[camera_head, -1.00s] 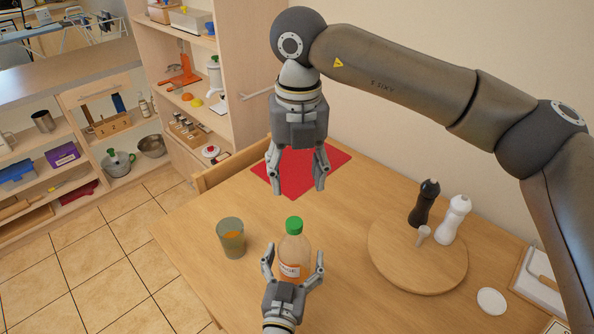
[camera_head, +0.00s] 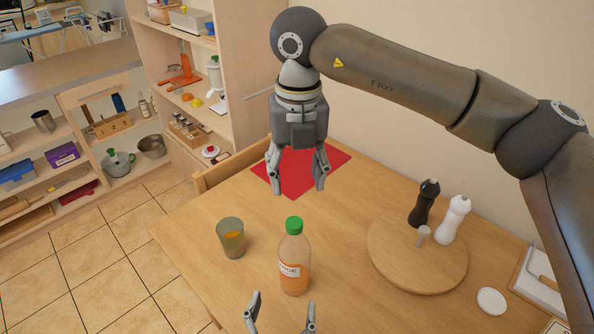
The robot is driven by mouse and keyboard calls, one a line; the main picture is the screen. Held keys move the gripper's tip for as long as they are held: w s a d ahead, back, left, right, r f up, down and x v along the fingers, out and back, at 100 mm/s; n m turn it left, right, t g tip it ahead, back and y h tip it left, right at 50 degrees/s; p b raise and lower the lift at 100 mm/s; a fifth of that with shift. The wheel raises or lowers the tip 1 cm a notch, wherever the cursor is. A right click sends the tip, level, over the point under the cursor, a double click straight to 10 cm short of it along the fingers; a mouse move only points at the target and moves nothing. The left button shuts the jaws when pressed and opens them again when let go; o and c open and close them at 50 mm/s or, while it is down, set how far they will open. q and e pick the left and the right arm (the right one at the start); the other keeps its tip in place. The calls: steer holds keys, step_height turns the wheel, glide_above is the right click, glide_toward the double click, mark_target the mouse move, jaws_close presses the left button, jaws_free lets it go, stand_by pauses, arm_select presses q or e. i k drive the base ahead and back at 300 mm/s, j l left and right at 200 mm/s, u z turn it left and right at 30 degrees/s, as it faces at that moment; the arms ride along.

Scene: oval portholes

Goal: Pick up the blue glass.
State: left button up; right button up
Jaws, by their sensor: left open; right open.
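My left gripper (camera_head: 283,300) is open at the bottom edge of the head view, just in front of an orange juice bottle and to the lower right of the glass. Its palm is out of frame. My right gripper (camera_head: 299,190) is open and empty, pointing down above a red mat, up and right of the glass.
The juice bottle (camera_head: 294,262) with a green cap stands right of the glass. A round wooden board (camera_head: 400,270) holds a black mill (camera_head: 424,204) and a white mill (camera_head: 453,220). The red mat (camera_head: 337,160) lies at the back. A chair back (camera_head: 230,165) stands at the far table edge.

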mark_target(235, 248)
steer(key=k+j, duration=0.15)
steer(key=k, duration=0.35)
steer(key=k+j, duration=0.15)
steer(key=k, duration=0.35)
steer(key=k+j, duration=0.15)
steer(key=k, duration=0.35)
